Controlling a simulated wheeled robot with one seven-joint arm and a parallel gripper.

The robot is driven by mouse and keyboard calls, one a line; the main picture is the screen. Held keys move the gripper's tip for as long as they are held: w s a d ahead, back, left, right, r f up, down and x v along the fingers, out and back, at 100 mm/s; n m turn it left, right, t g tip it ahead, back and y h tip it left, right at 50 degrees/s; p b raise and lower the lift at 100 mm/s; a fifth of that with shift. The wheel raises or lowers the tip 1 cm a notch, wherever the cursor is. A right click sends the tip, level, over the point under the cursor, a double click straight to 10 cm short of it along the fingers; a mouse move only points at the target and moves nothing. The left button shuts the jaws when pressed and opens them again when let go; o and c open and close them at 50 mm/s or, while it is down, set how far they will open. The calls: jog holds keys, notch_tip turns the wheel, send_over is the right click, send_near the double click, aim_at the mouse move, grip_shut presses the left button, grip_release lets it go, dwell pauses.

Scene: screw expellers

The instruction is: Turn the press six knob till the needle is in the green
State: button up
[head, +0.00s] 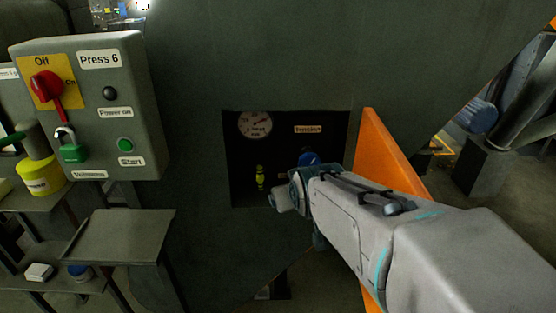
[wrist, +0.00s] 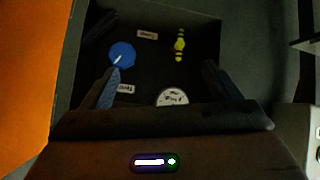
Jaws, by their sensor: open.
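The blue knob (head: 308,158) sits inside a dark square recess, partly hidden behind my arm's end; it also shows in the wrist view (wrist: 122,54) with a pale pointer mark. The round white gauge (head: 255,124) is at the recess's upper left; in the wrist view the gauge (wrist: 173,97) is upside down and partly cut off by my gripper. Its needle is too small to read against a green zone. My gripper (wrist: 160,80) is open and empty. One finger overlaps the knob's lower edge in the wrist view; I cannot tell whether they touch.
A yellow-green fitting (head: 260,178) stands in the recess left of the knob. An orange panel (head: 385,155) stands open at the recess's right edge. The Press 6 control box (head: 130,85), with a red switch and green padlock, is left. A small metal table (head: 115,235) stands below it.

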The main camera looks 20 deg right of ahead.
aim_at(308, 159)
jog(key=w+d+f+n+t+h+b, duration=0.1)
jog(key=w+d+f+t+h+b, duration=0.2)
jog(key=w+d+f+t+b, duration=0.8)
jog(key=w+r+g+b, duration=0.1)
jog(key=w, duration=0.2)
jog(key=w+d+g+b, duration=0.1)
jog(key=w, duration=0.3)
jog(key=w+r+g+b, duration=0.1)
jog(key=w+b, duration=0.1)
jog(key=w, duration=0.2)
jog(key=shift+w+d+r, duration=0.2)
jog(key=shift+d+r, duration=0.1)
jog(key=shift+d, duration=0.1)
jog(key=c, duration=1)
